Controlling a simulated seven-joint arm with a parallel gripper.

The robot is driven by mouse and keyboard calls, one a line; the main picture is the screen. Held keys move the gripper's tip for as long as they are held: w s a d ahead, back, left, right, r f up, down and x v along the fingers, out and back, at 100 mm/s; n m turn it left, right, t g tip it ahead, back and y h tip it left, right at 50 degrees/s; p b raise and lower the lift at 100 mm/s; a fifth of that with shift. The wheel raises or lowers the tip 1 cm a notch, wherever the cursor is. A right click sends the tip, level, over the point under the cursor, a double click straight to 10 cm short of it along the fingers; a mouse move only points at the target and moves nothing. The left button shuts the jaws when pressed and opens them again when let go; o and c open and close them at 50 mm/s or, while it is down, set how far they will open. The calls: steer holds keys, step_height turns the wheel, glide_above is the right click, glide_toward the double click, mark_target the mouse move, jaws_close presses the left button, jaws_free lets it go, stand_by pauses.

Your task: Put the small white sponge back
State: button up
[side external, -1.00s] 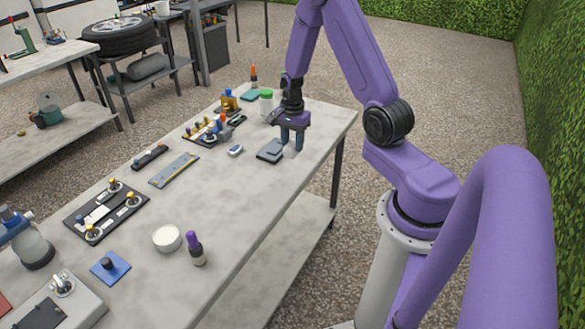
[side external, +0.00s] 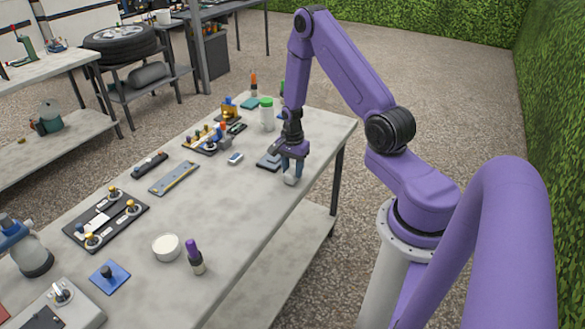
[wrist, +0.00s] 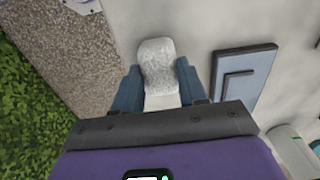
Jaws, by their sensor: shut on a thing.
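The small white sponge (wrist: 156,64) is a pale, speckled, rounded block. It sits between the two blue fingers of my gripper (wrist: 160,84) in the wrist view, with its far end sticking out past the fingertips. In the side view my gripper (side external: 290,171) is shut on the sponge (side external: 289,180) near the table's right edge. I cannot tell whether the sponge touches the table. A flat blue-grey block with a smaller raised rectangle (wrist: 247,80) lies beside my gripper, to its right in the wrist view. It also shows in the side view (side external: 268,160), just behind my gripper.
A green-capped white bottle (side external: 267,115) stands behind my gripper. A small white-and-blue item (side external: 235,158) lies to the left. A round white tub (side external: 166,247) and a purple-topped bottle (side external: 194,257) stand nearer the camera. The tabletop (side external: 235,205) between them and my gripper is clear.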

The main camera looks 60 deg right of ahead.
mark_target(292, 170)
steer(key=shift+f, duration=0.15)
steer(key=o, duration=1.1)
step_height(292, 170, up, 12)
steer(key=s+a+r+n, duration=0.2)
steer(key=a+r+n, duration=0.2)
steer(key=a+n, duration=0.45)
steer(key=s+a+r+n, duration=0.3)
steer(key=a+r+n, duration=0.25)
steer(key=a, duration=0.55)
steer(key=s+a+r+n, duration=0.1)
steer(key=s+a+n, duration=0.1)
steer(key=s+n, duration=0.3)
steer(key=s+a+r+n, duration=0.2)
steer(key=s+n, duration=0.4)
steer(key=s, duration=0.1)
steer(key=s+a+r+n, duration=0.1)
steer(key=s+a+n, duration=0.1)
steer(key=s+n, duration=0.3)
steer(key=shift+s+a+r+n, duration=0.15)
steer(key=shift+s, duration=0.35)
steer(key=shift+s+a+r+n, duration=0.1)
steer(key=shift+s+a+n, duration=0.05)
steer(key=shift+s, duration=0.35)
